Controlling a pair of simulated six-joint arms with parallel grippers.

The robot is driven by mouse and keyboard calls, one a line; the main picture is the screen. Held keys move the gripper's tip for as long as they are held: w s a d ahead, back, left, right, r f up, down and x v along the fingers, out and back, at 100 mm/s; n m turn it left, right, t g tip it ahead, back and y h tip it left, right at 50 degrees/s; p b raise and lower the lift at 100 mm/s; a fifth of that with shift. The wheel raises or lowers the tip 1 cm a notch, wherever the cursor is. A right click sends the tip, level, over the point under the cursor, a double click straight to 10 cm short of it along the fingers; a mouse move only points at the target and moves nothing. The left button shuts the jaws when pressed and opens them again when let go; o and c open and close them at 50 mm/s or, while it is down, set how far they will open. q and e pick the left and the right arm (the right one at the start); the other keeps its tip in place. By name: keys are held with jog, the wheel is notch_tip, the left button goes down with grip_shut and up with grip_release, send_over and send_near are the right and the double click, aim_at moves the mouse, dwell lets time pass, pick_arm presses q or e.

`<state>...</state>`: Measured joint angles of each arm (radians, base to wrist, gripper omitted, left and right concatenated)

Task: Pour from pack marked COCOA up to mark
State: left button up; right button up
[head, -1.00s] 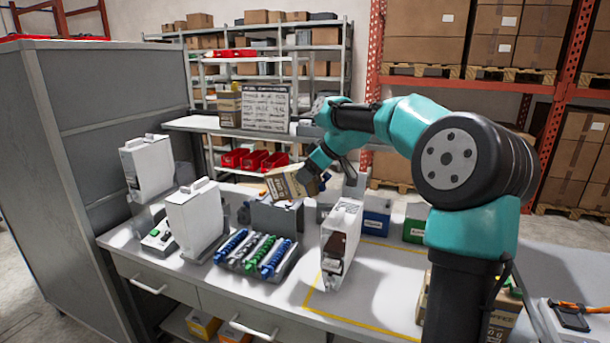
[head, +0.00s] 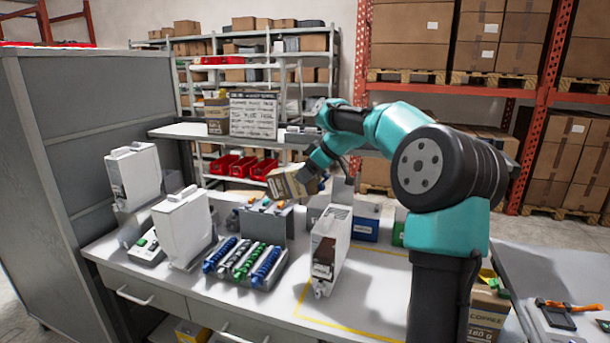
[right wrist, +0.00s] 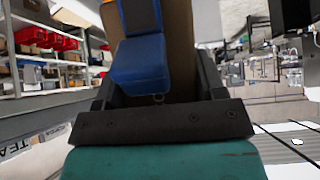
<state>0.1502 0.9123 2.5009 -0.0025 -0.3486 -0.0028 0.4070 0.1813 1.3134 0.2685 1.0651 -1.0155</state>
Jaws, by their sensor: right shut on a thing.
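My right gripper (head: 314,178) is shut on a tan cardboard pack (head: 287,184), held tilted in the air behind the dispenser row. Its print is too small to read in the head view. In the right wrist view the tan pack (right wrist: 180,45) stands between the fingers, with a blue part in front of it. A white dispenser (head: 336,240) with a dark brown front window stands in front and to the right of the held pack. I cannot tell whether anything flows from the pack. Its opening and any fill mark are not clear. My left gripper is not in view.
Two more white dispensers (head: 134,178) (head: 182,228) stand at the left. A rack of blue and green cylinders (head: 245,262) lies between. A pack marked COFFEE (head: 487,318) stands at the right. A blue bin (head: 365,227) stands behind.

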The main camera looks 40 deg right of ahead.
jog(key=shift+d+r, duration=0.25)
jog(key=shift+d, duration=1)
jog(key=shift+d+r, duration=0.2)
jog(key=shift+d, duration=1.05)
jog(key=shift+s+t, duration=0.1)
jog(key=shift+t, duration=0.2)
jog(key=shift+s+d+f, duration=0.15)
jog(key=shift+s+d+f+t+y, duration=0.1)
jog(key=shift+s+f+t+y, duration=0.15)
jog(key=shift+t, duration=0.4)
jog(key=shift+s+d+f+t+y, duration=0.15)
jog(key=shift+f+t+y, duration=0.2)
jog(key=shift+t, duration=0.3)
dwell(3.8)
